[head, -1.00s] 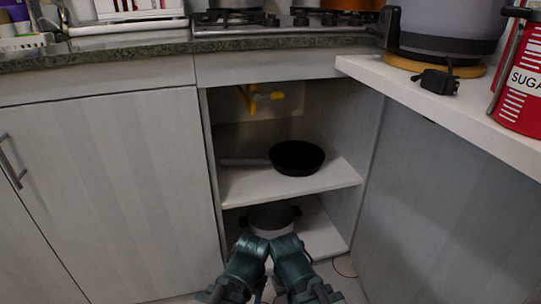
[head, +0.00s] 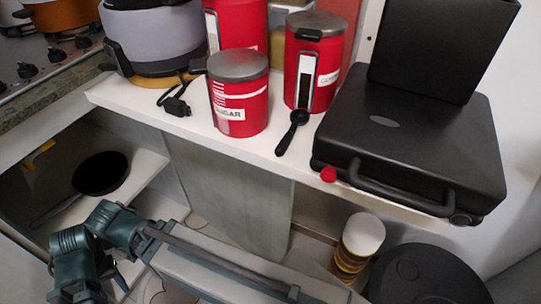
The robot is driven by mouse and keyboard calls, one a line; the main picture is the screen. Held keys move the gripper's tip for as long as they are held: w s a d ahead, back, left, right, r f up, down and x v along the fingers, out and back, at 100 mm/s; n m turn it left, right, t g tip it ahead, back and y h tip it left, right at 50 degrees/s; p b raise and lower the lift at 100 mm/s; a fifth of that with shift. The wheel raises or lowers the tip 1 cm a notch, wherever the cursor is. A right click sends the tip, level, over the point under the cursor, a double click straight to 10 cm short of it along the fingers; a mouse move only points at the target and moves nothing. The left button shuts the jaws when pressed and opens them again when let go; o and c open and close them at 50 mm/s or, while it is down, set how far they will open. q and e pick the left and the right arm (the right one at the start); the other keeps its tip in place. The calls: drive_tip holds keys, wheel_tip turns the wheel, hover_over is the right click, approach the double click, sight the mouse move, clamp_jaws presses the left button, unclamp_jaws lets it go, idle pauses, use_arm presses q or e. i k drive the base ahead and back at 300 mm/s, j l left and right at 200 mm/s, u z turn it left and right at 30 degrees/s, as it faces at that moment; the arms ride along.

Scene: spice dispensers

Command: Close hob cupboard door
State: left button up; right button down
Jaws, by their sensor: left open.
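The hob cupboard (head: 65,205) stands open at the left in the head view, under the hob. My left gripper (head: 76,262) is at the lower left, in front of the opening. It is open and holds nothing that I can see; its fingertips are hard to make out. My right gripper cannot be picked out.
A white counter (head: 252,150) juts out above a grey side panel (head: 235,195). It bears red canisters (head: 238,95) and a black grill (head: 415,145). A white-lidded jar (head: 362,235) and a round black bin (head: 425,278) stand below. A pale barred slab crosses the lower middle; its identity is unclear.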

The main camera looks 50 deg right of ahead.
sight(251, 205)
drive_tip(key=j+z, duration=0.1)
drive_tip(key=z, duration=0.4)
drive_tip(key=k+z, duration=0.15)
drive_tip(key=z, duration=0.3)
drive_tip(key=k+j+z, duration=0.1)
drive_tip(key=z, duration=0.4)
drive_tip(key=k+z, duration=0.1)
drive_tip(key=z, duration=0.35)
